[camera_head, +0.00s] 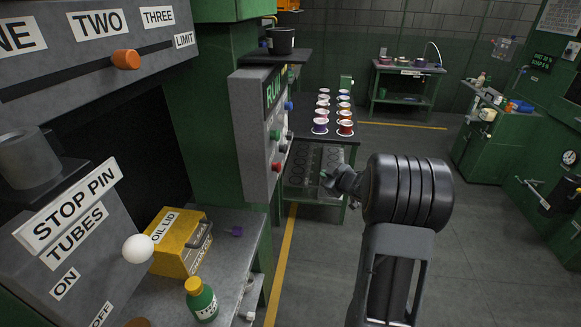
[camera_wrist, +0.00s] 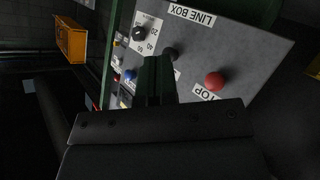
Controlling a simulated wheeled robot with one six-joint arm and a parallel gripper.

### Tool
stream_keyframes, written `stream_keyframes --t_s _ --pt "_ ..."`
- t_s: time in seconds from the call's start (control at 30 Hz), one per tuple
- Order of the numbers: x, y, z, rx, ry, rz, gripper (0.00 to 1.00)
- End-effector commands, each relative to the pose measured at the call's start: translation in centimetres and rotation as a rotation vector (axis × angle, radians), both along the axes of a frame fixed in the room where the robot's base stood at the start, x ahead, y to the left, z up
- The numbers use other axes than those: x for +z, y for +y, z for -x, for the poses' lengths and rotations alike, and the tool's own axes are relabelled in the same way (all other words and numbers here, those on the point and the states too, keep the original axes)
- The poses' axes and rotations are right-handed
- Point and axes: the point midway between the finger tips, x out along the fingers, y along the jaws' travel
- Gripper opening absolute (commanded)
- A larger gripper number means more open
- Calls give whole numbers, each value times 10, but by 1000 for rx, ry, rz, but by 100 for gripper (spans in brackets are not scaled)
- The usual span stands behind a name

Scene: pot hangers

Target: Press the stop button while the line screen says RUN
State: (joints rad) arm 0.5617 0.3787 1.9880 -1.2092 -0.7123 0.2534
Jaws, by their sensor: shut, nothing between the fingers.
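The line screen (camera_head: 273,88) reads RUN in green letters on the side of the grey line box (camera_head: 250,118). The red stop button (camera_head: 277,166) is low on the box's face. In the wrist view the round red stop button (camera_wrist: 214,81) stands above a partly hidden STOP label, and the line box panel (camera_wrist: 240,50) is tilted. My gripper (camera_head: 328,178) is shut and empty, to the right of the box with a gap to the button. In the wrist view my gripper (camera_wrist: 158,65) points at the panel left of the red button.
A dark knob (camera_wrist: 170,53), a blue button (camera_wrist: 130,74) and a dial (camera_wrist: 138,33) are near my fingertips on the panel. A bench with a yellow box (camera_head: 178,243) is left.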

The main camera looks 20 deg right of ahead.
Motion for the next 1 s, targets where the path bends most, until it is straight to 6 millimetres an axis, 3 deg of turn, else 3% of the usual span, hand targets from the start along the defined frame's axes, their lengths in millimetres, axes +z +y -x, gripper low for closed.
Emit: stream_keyframes --t_s 0.1,0.3,0.73,1.0 --pt "10 14 -1 82 -44 -24 0" --pt "17 24 0 129 -75 -61 0" --pt "17 25 -1 127 -76 -68 0" --pt "15 47 -13 130 -77 -67 0"
